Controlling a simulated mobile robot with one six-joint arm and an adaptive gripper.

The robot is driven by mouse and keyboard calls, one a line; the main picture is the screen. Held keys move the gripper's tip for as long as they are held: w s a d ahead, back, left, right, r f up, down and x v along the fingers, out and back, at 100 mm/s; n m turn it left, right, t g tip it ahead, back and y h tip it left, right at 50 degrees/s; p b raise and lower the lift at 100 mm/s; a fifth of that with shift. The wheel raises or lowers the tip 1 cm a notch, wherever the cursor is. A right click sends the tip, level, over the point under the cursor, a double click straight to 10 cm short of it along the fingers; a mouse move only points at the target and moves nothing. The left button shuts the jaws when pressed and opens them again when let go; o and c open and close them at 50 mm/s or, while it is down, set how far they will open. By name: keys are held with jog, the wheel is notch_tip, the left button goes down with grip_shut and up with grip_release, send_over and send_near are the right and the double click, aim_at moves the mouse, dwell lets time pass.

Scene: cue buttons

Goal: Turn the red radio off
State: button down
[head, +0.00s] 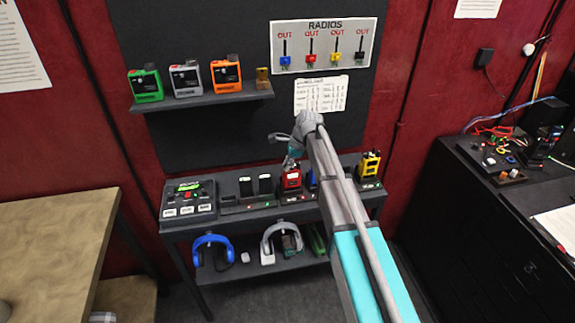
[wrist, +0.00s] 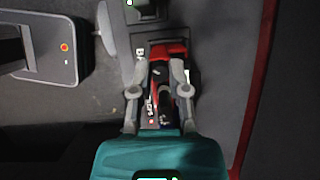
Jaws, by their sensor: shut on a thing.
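The red radio (head: 291,180) stands in the charger row on the shelf table, partly hidden by my arm in the head view. In the wrist view the red radio (wrist: 168,52) lies between the two fingers of my gripper (wrist: 160,88). The fingers are closed on its sides. In the head view my gripper (head: 293,157) is at the top of the radio. The radio's knobs and any power light are too small or blurred to read.
A yellow radio (head: 369,165) stands to the right in the row, and a blue one (head: 311,179) is close beside the red one. A control box (head: 187,200) is at the left. Green, grey and orange radios (head: 226,74) stand on the upper shelf.

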jog(key=shift+n+g+h, duration=0.3)
jog(key=shift+n+g, duration=0.2)
jog(key=shift+n, duration=1)
jog(key=c, duration=0.6)
grip_release()
jog(key=shift+m, duration=0.3)
